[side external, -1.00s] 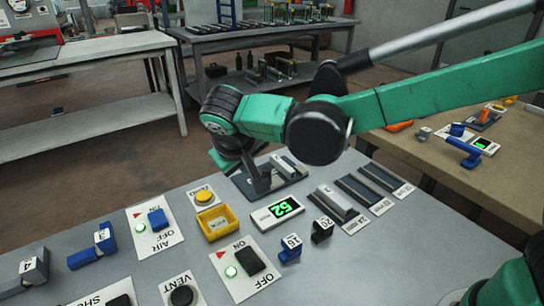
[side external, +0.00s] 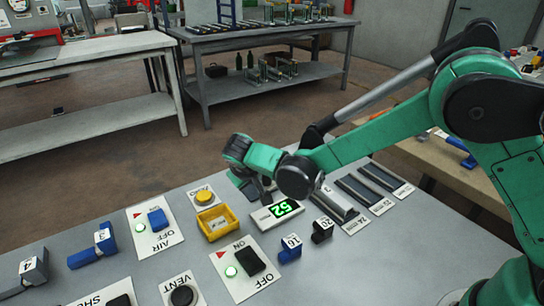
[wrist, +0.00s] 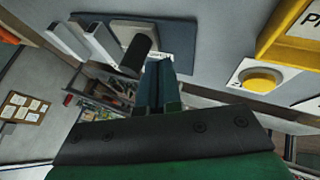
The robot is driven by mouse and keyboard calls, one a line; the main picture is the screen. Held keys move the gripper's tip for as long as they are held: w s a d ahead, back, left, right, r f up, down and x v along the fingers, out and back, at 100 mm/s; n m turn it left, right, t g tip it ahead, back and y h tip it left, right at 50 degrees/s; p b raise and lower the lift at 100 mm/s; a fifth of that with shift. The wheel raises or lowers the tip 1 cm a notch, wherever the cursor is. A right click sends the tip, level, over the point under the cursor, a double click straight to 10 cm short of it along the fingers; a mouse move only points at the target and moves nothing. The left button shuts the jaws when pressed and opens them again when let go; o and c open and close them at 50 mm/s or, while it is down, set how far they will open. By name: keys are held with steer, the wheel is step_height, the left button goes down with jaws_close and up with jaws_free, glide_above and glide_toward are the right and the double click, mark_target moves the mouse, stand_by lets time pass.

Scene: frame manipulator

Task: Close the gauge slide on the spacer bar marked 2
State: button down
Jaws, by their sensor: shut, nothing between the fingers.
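My gripper (side external: 264,194) is shut and empty, low over the gauge at the back of the bench. In the side view it and my arm hide most of the gauge. The wrist view shows the closed fingers (wrist: 158,85) close by a dark round knob (wrist: 138,52) on the gauge's blue-grey base (wrist: 185,45). I cannot tell if they touch it. Pale upright blocks (wrist: 85,38) stand at the left of the base. The grey spacer bar that seems marked 2 (side external: 336,205) lies in the leftmost slot of the rack. The display (side external: 277,214) shows green digits.
Two dark rack slots (side external: 362,193) right of the bar look empty. Small blocks marked 16 (side external: 290,249) and 20 (side external: 322,231) stand in front. A yellow bin (side external: 216,222), a yellow button (side external: 204,197) and switch panels (side external: 244,268) are to the left.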

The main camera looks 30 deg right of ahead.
steer(key=shift+w+d, duration=0.1)
steer(key=shift+d, duration=0.4)
steer(key=shift+d, duration=0.1)
steer(key=shift+d, duration=2.1)
steer(key=a, duration=0.3)
steer(key=s+a, duration=0.1)
steer(key=shift+s+a+r, duration=0.1)
steer(key=shift+a+r, duration=0.25)
steer(key=shift+a, duration=0.05)
steer(key=v, duration=0.9)
